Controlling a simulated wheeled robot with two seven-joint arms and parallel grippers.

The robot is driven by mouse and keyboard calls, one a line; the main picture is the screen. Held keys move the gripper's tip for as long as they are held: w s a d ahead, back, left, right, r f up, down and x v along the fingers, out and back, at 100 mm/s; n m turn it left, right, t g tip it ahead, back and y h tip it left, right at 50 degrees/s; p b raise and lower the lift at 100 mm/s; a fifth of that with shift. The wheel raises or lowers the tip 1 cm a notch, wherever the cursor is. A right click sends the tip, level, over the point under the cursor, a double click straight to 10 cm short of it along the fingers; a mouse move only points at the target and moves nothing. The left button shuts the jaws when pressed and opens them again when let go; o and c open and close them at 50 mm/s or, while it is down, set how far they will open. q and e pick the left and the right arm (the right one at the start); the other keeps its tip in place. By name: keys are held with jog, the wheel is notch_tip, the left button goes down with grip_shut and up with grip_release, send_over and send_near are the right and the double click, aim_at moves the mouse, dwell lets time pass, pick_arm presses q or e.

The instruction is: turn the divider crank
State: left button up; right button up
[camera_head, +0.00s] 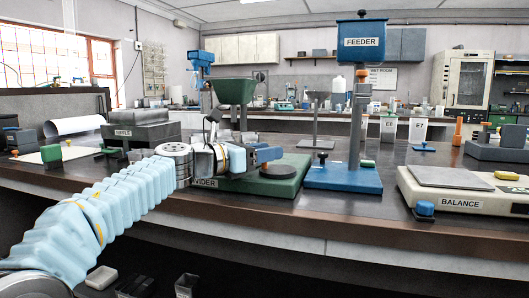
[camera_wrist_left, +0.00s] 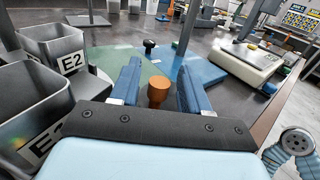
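The divider has a green funnel (camera_head: 235,92) above a green base (camera_head: 285,178) in the head view; its label is partly covered by my left arm. My left gripper (camera_head: 268,155) is over the base, and its blue fingers point right. In the left wrist view the fingers of my left gripper (camera_wrist_left: 160,69) are apart. A brown-orange knob (camera_wrist_left: 158,88), apparently the crank's handle, stands between them with a visible gap on each side. The rest of the crank is hidden. My right gripper is in neither view.
The blue feeder (camera_head: 345,177) with its post stands right of the divider, and the balance (camera_head: 455,190) is further right. A grey riffle box (camera_head: 140,130) is on the left. Metal containers marked E2 (camera_wrist_left: 55,50) stand close left in the wrist view.

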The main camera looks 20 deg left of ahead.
pick_arm(q)
jog(key=b+v, duration=0.1)
jog(key=v, duration=1.3)
jog(key=shift+w, duration=0.1)
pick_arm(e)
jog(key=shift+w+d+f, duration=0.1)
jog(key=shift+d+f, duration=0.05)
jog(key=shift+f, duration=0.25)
pick_arm(q)
jog(key=shift+o, duration=0.2)
